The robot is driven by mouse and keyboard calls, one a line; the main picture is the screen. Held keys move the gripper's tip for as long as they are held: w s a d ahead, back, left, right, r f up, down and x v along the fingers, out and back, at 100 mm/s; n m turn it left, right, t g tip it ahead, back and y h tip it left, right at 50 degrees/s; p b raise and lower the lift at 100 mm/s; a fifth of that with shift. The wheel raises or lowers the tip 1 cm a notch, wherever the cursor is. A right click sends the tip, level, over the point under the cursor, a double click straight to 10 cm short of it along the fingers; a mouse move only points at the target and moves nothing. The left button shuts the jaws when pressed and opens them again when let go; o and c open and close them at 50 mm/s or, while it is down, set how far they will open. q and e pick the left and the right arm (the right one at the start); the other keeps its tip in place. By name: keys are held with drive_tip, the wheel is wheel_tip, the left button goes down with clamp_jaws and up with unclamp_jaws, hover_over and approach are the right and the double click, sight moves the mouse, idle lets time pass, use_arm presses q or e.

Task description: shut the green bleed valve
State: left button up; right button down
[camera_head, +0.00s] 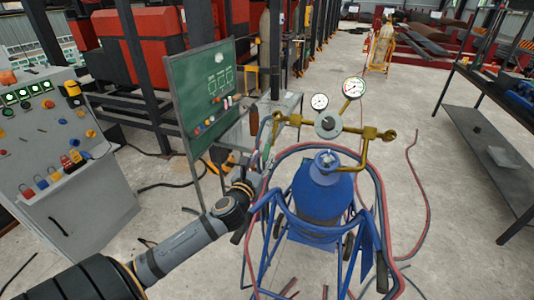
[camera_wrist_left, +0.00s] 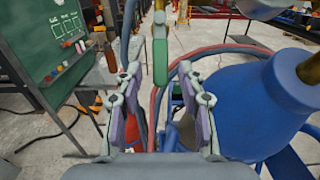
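The green bleed valve shows in the left wrist view as an upright green lever (camera_wrist_left: 160,62) on a grey stem. My left gripper (camera_wrist_left: 160,92) is open, one finger on each side below the lever. The lever's lower end lies in line with the gap between the fingertips; I cannot tell whether it is between them or beyond. No finger visibly touches it. In the head view my left gripper (camera_head: 257,172) is left of the blue gas cylinder (camera_head: 322,195), near the left end of the brass manifold (camera_head: 290,119); the lever is hard to make out there. My right gripper is out of view.
Red and blue hoses (camera_head: 379,190) loop around the cylinder and its blue cart (camera_head: 318,231). Two round gauges (camera_head: 354,87) stand above the manifold. A green board (camera_head: 203,92) and a control console (camera_head: 62,150) stand to the left. A dark workbench (camera_head: 490,140) is at the right.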

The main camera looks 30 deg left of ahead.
sight(266, 154)
use_arm(q)
drive_tip(key=x, duration=0.3)
drive_tip(key=shift+w+r+p, duration=0.15)
drive_tip(key=shift+w+p, duration=0.2)
drive_tip(key=shift+w, duration=0.05)
drive_tip(key=shift+w+a, duration=0.1)
drive_tip(key=shift+c, duration=0.3)
clamp_jaws()
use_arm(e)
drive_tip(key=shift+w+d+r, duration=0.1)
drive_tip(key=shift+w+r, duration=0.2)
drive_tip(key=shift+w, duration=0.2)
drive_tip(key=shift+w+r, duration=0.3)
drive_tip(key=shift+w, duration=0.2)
